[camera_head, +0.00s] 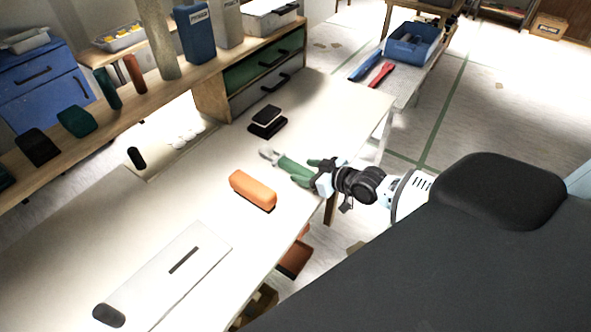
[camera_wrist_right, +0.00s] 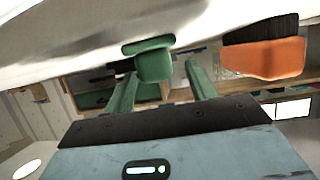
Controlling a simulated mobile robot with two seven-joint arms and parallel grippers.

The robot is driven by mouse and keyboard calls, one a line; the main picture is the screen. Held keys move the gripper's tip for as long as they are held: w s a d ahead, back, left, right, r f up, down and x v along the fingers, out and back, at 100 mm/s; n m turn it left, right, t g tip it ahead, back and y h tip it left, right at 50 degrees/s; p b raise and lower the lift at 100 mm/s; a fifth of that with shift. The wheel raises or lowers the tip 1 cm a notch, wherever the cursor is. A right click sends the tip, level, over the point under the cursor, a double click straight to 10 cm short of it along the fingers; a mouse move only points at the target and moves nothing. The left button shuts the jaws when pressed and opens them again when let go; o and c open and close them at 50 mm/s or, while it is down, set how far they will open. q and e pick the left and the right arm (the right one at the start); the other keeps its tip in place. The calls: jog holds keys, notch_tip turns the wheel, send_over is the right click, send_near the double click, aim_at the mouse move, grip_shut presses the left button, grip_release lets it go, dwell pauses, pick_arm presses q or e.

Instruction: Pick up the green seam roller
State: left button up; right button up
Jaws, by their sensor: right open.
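The green seam roller (camera_head: 288,166) lies on the pale worktable near its right edge, with a light grey end pointing left. In the right wrist view the roller (camera_wrist_right: 153,64) shows as a green block with a wider green piece against the table. My right gripper (camera_head: 312,170) reaches in from the right at the roller's near end. Its two green fingers stand apart in the wrist view, one on each side of the roller in the picture. Whether they touch it cannot be told. My left gripper is not in view.
An orange brush with dark bristles (camera_head: 253,190) lies close by, left of the roller. A white sheet (camera_head: 170,280) lies at the front left. A shelf (camera_head: 150,93) with several items runs along the back.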

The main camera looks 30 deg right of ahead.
aim_at(303, 170)
jog(key=shift+x, duration=1.65)
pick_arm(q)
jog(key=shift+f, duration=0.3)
pick_arm(e)
jog(key=c, duration=1.1)
jog(key=shift+o, duration=0.2)
notch_tip(303, 170, up, 9)
jog(key=shift+f+p, duration=0.1)
jog(key=shift+p, duration=0.5)
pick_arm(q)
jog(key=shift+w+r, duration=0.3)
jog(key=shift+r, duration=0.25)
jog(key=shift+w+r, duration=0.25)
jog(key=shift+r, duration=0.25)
pick_arm(e)
jog(key=shift+r, duration=0.6)
